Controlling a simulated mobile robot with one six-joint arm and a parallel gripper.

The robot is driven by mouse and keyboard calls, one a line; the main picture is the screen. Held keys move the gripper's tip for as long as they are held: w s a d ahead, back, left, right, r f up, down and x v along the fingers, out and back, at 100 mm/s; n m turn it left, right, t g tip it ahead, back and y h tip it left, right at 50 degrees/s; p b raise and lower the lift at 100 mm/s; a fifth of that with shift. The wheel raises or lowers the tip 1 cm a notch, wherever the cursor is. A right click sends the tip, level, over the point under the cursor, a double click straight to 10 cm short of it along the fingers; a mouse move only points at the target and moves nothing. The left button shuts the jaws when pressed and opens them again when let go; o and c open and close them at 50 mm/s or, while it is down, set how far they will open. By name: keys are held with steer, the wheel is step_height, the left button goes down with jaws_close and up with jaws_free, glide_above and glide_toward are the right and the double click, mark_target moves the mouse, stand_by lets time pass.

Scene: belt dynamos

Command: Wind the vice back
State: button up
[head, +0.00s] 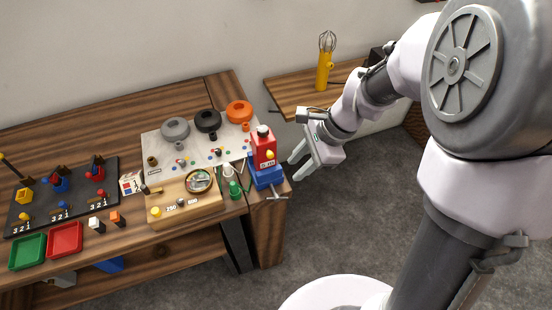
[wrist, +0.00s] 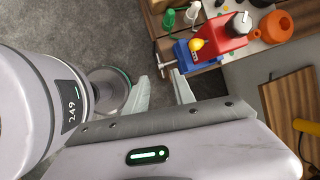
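The blue vice (head: 265,177) is fixed at the right end of the bench. A red box with a yellow knob (head: 264,146) sits upright in it. The vice's metal cross handle (head: 277,197) sticks out at the front, over the floor. My gripper (head: 298,170) is open and empty, just right of the vice and apart from it. In the wrist view the vice (wrist: 190,56) and its handle (wrist: 167,63) lie just beyond my spread fingertips (wrist: 162,80). The jaws' contact with the red box is partly hidden.
Green and white pieces (head: 234,188) stand left of the vice beside a wooden box with a dial (head: 199,180). A white mat (head: 153,143) holds grey, black and orange round parts. A yellow whisk-like tool (head: 324,65) stands on a shelf behind. Floor right of the bench is free.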

mark_target(270, 198)
steer(key=b+x, duration=0.2)
steer(key=x, duration=0.3)
steer(key=b+x, duration=0.3)
steer(key=x, duration=0.3)
steer(key=b+x, duration=0.2)
steer(key=x, duration=0.4)
steer(key=shift+s+d+f, duration=0.15)
steer(key=shift+s+d, duration=0.1)
steer(key=shift+s, duration=0.05)
steer(key=shift+c, duration=0.2)
jaws_close()
